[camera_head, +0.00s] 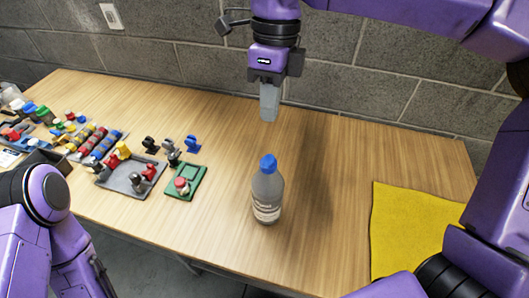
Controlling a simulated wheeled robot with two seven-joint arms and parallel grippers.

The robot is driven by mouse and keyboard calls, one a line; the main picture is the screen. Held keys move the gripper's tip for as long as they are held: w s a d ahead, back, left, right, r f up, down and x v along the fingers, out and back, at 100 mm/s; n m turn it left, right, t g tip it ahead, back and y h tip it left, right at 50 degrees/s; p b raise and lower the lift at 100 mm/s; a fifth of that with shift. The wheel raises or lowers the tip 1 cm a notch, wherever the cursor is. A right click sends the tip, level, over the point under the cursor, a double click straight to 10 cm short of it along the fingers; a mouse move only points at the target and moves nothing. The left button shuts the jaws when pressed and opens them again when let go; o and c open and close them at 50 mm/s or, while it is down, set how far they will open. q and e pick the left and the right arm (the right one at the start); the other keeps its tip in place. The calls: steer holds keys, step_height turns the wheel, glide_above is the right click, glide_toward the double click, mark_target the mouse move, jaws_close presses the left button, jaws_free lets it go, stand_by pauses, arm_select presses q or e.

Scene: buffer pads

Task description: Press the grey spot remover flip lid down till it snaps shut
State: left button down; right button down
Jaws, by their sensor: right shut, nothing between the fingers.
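The spot remover is a grey bottle (268,190) with a pale label, standing upright on the wooden table. Its cap (268,164) is blue; at this size I cannot tell how its flip lid sits. My right gripper (269,116) comes down from the top of the camera_head view, fingers pointing down, shut and empty. In the picture it is above the bottle, clear of the cap. My left arm shows at the lower left, but its gripper is not in view.
A yellow cloth (408,232) lies on the right. A green pad with a red button (184,184), a grey tray (121,186) and several small coloured parts fill the left side. A grey block wall (190,60) stands behind the table. The wood around the bottle is clear.

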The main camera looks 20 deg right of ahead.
mark_target(265, 166)
steer(key=f, duration=0.3)
steer(key=s+f+p, duration=0.1)
steer(key=f, duration=0.3)
steer(key=a+f, duration=0.1)
steer(key=f, duration=0.3)
steer(key=shift+s+a+f, duration=0.1)
steer(key=shift+s+f, duration=0.1)
steer(key=shift+s, duration=0.1)
steer(key=shift+f, duration=0.1)
